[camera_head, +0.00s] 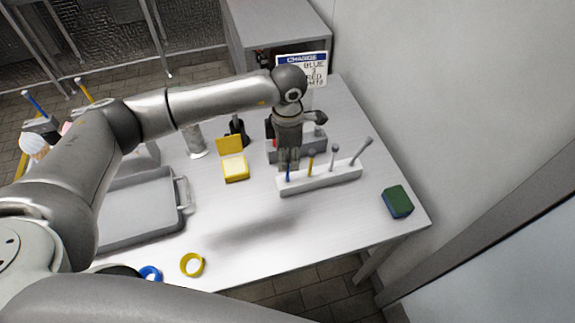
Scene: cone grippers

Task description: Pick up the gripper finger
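A white rack (320,179) stands on the table, right of centre, with a row of upright stick-like fingers in it. A blue finger (288,175) is at its left end, then a yellow one (311,161), a pale one (333,155) and a grey one (361,151) that leans right. My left gripper (288,161) points down over the left end of the rack, at the top of the blue finger. The fingertips are small and dark here, so I cannot tell whether they touch or grip it. My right gripper is not in view.
A grey tray (135,231) lies left. A yellow block (236,171), a blue-green sponge (397,201), a yellow ring (192,264) and a blue ring (151,273) lie on the table. A grey holder (312,151) and a sign (303,66) stand behind the rack. The front middle is clear.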

